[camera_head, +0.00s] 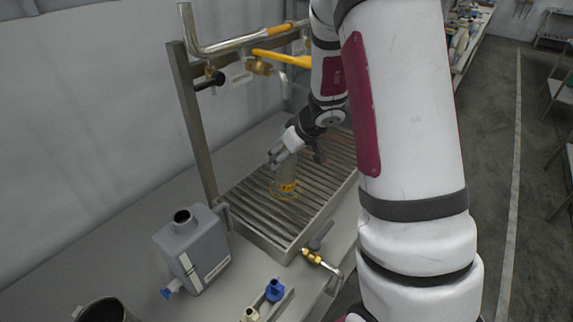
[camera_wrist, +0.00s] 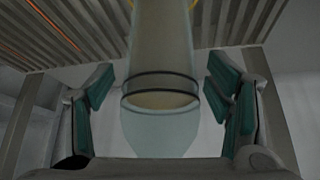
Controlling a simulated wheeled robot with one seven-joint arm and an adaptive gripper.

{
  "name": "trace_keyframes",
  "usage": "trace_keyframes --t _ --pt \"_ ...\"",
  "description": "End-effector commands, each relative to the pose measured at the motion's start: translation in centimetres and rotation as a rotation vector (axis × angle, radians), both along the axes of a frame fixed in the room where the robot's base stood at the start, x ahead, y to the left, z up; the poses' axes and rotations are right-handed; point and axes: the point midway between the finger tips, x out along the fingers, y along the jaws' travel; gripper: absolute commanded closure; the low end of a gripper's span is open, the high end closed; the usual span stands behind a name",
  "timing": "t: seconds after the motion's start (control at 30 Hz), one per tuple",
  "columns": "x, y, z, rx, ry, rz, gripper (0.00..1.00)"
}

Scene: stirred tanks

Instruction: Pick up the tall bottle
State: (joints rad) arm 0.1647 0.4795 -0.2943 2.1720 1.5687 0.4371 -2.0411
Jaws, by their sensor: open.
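The tall bottle (camera_head: 287,178) stands on the slatted metal grating, a clear bottle with a yellow label low on its front and a yellow ring around its base. My gripper (camera_head: 296,150) is at the bottle's upper part, coming down from above and behind. In the wrist view the bottle (camera_wrist: 160,70) appears between the open green-padded fingers of my gripper (camera_wrist: 163,108), with visible gaps on both sides. Two dark bands circle it there. In the head view the gripper hides the bottle's top.
The bottle stands on a slatted drain tray (camera_head: 240,202) with a raised metal rim. Pipes with a yellow handle (camera_head: 283,58) and a metal post (camera_head: 192,120) stand behind it. A grey canister (camera_head: 190,248), a brass valve (camera_head: 312,257) and a blue fitting (camera_head: 274,291) are nearer.

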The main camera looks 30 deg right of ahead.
Motion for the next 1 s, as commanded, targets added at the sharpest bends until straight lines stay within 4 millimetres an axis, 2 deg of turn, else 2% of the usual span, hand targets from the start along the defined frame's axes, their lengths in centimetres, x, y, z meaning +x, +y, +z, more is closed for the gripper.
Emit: trace_keyframes --t 0.2,0.5,0.77,1.0 --pt "0.0 0.0 0.0 0.0 -0.001 0.001 0.29" --pt "0.0 0.0 0.1 0.0 -0.002 0.0 0.97" --pt "0.0 0.0 0.2 0.0 -0.002 0.0 1.0" --pt "-0.1 0.0 1.5 0.0 -0.003 0.002 1.0"
